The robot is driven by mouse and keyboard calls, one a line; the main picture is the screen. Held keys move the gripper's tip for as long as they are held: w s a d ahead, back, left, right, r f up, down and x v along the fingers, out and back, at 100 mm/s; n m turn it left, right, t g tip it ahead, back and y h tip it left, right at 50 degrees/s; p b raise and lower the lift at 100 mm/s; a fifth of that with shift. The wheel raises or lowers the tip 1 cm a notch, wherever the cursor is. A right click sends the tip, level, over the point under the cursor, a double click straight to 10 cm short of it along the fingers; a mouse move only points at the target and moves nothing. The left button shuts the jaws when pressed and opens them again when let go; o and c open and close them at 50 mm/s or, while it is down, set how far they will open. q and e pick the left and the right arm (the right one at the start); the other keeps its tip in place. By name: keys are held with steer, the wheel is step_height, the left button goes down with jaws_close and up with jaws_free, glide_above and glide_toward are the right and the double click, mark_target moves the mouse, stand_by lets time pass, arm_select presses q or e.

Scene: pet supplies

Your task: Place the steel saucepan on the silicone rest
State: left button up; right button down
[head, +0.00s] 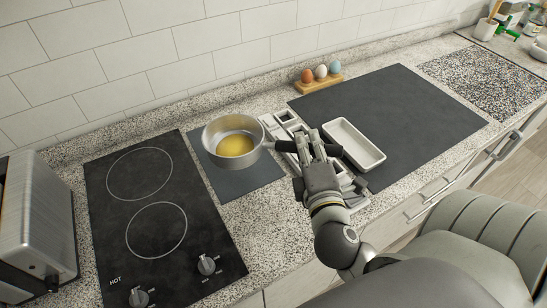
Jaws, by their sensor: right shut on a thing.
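The steel saucepan (211,148) is upright over the dark square silicone rest (247,185), with yellow contents inside. Its base covers the back part of the rest; I cannot tell whether it touches the rest or hangs just above it. Its handle points right, toward my right gripper (310,145). My right gripper is shut on the saucepan's handle, and its fingers hide part of it. The front strip of the rest is bare. My left gripper is not in view.
A black cooktop (178,262) with two ring marks and knobs lies left of the rest. A toaster (38,225) stands at far left. A white tray (355,150) and a light compartmented organizer (285,118) lie near my gripper. An egg holder (318,84) stands behind a dark mat (425,110).

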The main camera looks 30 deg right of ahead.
steer(key=w+f+b, duration=0.1)
steer(key=w+f, duration=0.1)
steer(key=w, duration=0.1)
steer(key=w+f+b, duration=0.2)
steer(key=w+f, duration=0.1)
steer(key=w+f+b, duration=0.1)
steer(key=w+f, duration=0.1)
steer(key=w, duration=0.2)
steer(key=shift+w+a+f+b, duration=0.1)
steer(key=shift+a+f+b, duration=0.05)
steer(key=shift+f+b, duration=0.25)
step_height(320, 180, down, 3)
steer(key=shift+f, duration=0.15)
steer(key=shift+f, duration=0.15)
steer(key=c, duration=1.5)
jaws_free()
steer(key=shift+f, duration=0.1)
